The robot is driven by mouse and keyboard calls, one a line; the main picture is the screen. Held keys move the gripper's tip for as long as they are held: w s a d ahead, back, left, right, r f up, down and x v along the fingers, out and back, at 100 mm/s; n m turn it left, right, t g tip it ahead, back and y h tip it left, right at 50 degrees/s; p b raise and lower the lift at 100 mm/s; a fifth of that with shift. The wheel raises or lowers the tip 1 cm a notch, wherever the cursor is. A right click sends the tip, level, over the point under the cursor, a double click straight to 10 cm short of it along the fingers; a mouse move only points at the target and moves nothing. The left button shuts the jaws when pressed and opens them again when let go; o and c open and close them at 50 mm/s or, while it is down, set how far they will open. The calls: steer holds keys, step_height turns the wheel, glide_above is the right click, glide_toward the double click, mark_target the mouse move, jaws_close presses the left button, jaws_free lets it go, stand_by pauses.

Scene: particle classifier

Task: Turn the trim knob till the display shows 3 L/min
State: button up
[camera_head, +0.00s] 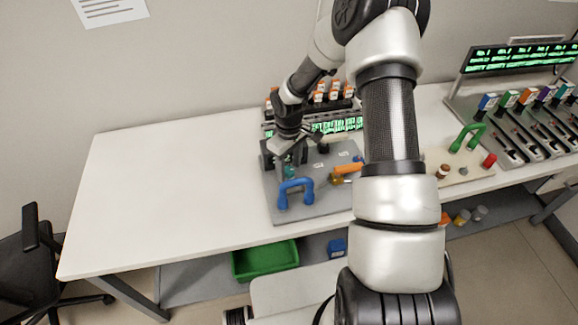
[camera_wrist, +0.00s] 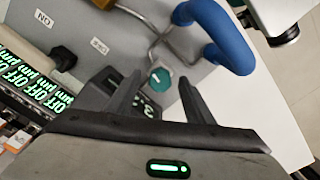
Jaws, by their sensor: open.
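A small teal knob (camera_wrist: 159,80) with a white mark stands on the grey panel (camera_wrist: 105,48). It also shows small in the head view (camera_head: 290,171), under my gripper. My gripper (camera_head: 287,155) points down at the panel. In the wrist view my gripper (camera_wrist: 160,78) is open, with one finger on each side of the knob. I cannot tell whether the fingers touch it. A small dark display (camera_wrist: 150,106) sits between the fingers beside the knob. Part of a white digit like a 3 shows on it; the rest is hidden by my gripper.
A blue handle (camera_wrist: 222,38) arches close beside the knob. A black knob (camera_wrist: 64,58) and a green-lit readout strip (camera_wrist: 35,85) lie to the left. Orange-capped bottles (camera_head: 335,92) stand behind the panel. The table's left part (camera_head: 170,190) is clear.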

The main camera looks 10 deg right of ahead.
steer(key=c, duration=1)
steer(key=shift+f+m+b, duration=0.25)
steer(key=shift+m+b, duration=0.55)
steer(key=shift+b, duration=0.2)
steer(key=shift+c, duration=0.2)
steer(key=shift+r+m+b, duration=0.1)
steer(key=shift+m+b, duration=0.65)
steer(key=shift+m, duration=0.45)
steer(key=shift+r+m, duration=0.2)
steer(key=shift+m, duration=0.1)
steer(key=o, duration=1)
steer(key=shift+o, duration=0.2)
